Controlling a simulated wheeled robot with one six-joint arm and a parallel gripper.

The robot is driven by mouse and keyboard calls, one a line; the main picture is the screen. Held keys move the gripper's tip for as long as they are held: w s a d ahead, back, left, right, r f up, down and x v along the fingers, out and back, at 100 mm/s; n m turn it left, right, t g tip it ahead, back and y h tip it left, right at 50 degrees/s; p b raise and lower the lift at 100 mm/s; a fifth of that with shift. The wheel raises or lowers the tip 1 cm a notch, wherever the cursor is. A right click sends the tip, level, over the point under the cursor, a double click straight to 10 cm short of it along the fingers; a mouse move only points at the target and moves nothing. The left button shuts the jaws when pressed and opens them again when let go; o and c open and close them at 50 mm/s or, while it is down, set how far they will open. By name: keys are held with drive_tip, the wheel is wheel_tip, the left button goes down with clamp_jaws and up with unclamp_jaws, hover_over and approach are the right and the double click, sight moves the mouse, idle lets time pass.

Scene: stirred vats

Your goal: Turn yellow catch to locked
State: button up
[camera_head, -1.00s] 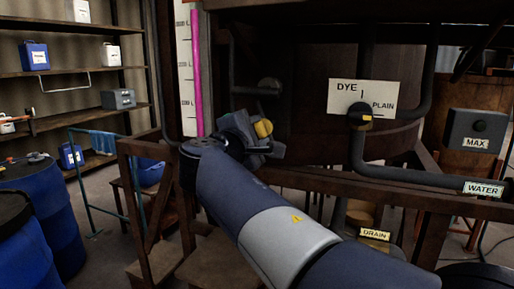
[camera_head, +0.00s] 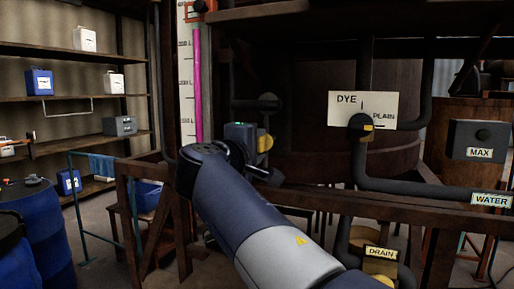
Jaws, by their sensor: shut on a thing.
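The yellow catch (camera_head: 265,143) shows as a small rounded yellow piece left of centre, in front of the dark vat. My gripper (camera_head: 262,156) is at the catch, at the end of my arm that reaches up from the lower right. It is shut on the catch, though its dark fingers and my wrist partly hide the grip. The catch's mounting and any locked mark are hidden or too dark to read.
A black valve knob (camera_head: 361,123) with a yellow mark sits on the DYE/PLAIN plate (camera_head: 345,103), right of my gripper. A wooden rail (camera_head: 420,197) and dark pipes run across the front. Blue drums (camera_head: 45,225) stand at the lower left.

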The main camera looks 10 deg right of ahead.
drive_tip(key=o, duration=1)
drive_tip(key=shift+a, duration=0.1)
drive_tip(key=v, duration=1)
drive_tip(key=shift+s+a, duration=0.15)
drive_tip(key=shift+s, duration=0.15)
drive_tip(key=x, duration=1.1)
drive_tip(key=shift+s, duration=0.1)
drive_tip(key=shift+a, duration=0.1)
